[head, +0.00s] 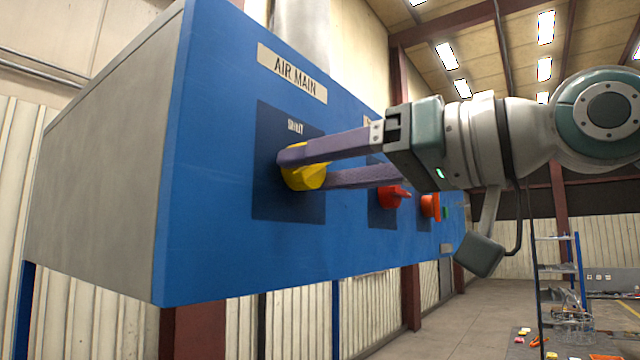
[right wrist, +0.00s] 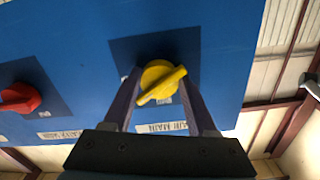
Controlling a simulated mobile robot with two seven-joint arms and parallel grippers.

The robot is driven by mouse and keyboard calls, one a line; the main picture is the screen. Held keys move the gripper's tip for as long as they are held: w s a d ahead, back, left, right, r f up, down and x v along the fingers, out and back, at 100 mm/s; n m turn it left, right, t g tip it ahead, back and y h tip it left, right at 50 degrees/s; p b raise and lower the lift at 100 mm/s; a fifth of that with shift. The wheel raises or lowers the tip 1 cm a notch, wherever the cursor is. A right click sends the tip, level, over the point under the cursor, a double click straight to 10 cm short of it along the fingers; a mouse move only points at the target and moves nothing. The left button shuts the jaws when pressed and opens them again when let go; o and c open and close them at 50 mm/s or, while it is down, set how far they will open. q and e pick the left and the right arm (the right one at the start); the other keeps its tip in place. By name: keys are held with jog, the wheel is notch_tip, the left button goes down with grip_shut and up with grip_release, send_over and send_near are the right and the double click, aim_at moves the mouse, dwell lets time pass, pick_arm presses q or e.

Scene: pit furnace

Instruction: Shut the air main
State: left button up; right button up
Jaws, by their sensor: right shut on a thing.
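The air main is a yellow rotary knob (head: 305,176) on a dark square plate (head: 285,205) under the "AIR MAIN" label (head: 292,72) on a blue panel. My right gripper (head: 300,168) reaches in from the right with its two purple fingers at either side of the knob, shut on it. In the right wrist view the yellow knob (right wrist: 161,82) sits between the fingertips, its raised bar slanted. The "SHUT" mark (head: 295,127) shows above the knob in the head view. My left gripper is in neither view.
A red knob (head: 393,196) and an orange-red knob (head: 430,206) sit farther along the same panel (head: 230,180); the red knob (right wrist: 20,97) also shows at left in the wrist view.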

jog(key=n+b, duration=0.2)
jog(key=n, duration=0.3)
jog(key=shift+w+d+n, duration=0.1)
jog(key=shift+w+n, duration=0.05)
jog(key=shift+n, duration=0.15)
jog(key=shift+w+d+r+n+b, duration=0.1)
jog(key=shift+n+b, duration=0.65)
jog(key=shift+n, duration=2.35)
jog(key=o, duration=1.4)
jog(key=shift+c, duration=0.2)
